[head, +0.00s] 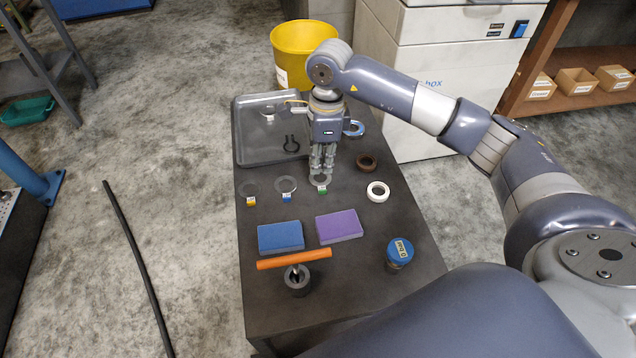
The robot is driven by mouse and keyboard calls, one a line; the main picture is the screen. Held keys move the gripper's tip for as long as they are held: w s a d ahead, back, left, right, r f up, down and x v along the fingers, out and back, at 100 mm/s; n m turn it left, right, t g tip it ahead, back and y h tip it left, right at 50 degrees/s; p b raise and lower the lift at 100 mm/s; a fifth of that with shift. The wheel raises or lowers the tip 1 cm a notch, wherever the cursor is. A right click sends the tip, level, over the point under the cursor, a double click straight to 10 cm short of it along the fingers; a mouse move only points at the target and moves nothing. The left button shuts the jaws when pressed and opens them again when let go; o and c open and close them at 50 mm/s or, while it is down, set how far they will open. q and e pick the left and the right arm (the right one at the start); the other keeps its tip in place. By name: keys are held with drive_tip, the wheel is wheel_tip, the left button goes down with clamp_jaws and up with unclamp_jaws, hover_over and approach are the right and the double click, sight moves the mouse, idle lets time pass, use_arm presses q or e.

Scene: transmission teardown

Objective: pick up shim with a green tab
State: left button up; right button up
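The shim with a green tab (321,189) is a thin ring on the dark bench top, the rightmost of a row of three. My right gripper (321,173) points down right at this shim and covers the far part of its ring. The fingers look close together, but whether they are open, shut or touching the ring is too small to tell. The shim with a blue tab (286,194) and the shim with a yellow tab (250,199) lie to its left. My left gripper is not in view.
A clear tray (243,140) holds a black clip at the back left. A brown ring (365,161) and a white ring (378,191) lie to the right. Blue (281,236) and purple (339,226) blocks, an orange-handled tool (294,260) and a blue-lidded jar (400,252) are nearer.

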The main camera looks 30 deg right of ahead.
sight(323, 190)
drive_tip(key=shift+h, duration=0.3)
drive_tip(key=f, duration=0.1)
drive_tip(key=d+f, duration=0.1)
drive_tip(key=f, duration=0.2)
drive_tip(key=shift+d+f+b, duration=0.3)
drive_tip(key=shift+f+b, duration=0.05)
drive_tip(key=shift+f, duration=0.05)
drive_tip(key=f, duration=0.5)
drive_tip(key=shift+w+a+b, duration=0.25)
drive_tip(key=shift+a+b, duration=0.15)
drive_tip(key=shift+f, duration=0.35)
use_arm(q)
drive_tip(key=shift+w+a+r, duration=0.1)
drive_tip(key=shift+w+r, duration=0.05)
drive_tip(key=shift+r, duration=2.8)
use_arm(e)
clamp_jaws()
